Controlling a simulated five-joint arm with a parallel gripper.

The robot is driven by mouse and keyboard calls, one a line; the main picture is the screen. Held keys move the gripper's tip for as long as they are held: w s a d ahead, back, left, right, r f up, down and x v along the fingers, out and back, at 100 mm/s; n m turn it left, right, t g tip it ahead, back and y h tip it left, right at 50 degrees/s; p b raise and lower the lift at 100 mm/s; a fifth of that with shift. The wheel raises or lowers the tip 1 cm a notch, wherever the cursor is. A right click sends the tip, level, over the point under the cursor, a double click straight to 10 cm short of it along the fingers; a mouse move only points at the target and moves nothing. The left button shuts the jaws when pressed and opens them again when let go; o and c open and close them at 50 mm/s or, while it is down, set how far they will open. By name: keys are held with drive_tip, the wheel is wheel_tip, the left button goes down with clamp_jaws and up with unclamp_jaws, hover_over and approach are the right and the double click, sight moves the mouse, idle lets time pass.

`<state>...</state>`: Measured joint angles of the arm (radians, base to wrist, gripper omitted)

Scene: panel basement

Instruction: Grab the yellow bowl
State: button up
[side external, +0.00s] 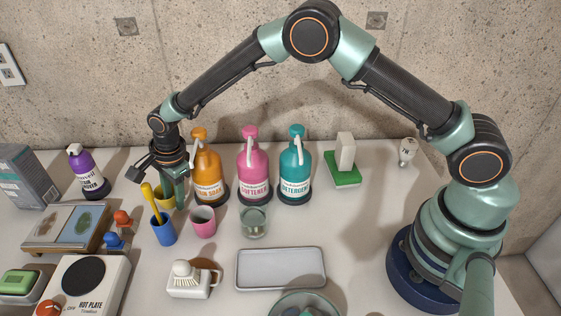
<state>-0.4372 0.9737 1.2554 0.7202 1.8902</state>
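A yellow bowl (162,197) stands at the left middle of the table, behind a blue cup (163,229). Only part of it shows; the blue cup, the yellow handle in that cup and my gripper hide the rest. My gripper (177,196) points down right at the bowl, with a green finger overlapping its right side in the picture. I cannot tell whether the finger is inside the bowl, touching it or in front of it, or how far apart the fingers are.
A pink cup (203,222) stands close on the right of the gripper. An orange soap bottle (207,174) stands just behind, with pink and teal bottles further right. A glass (254,222) and a grey tray (280,268) stand to the right. A hot plate (88,288) is front left.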

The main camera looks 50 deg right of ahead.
clamp_jaws()
drive_tip(key=shift+r, duration=0.2)
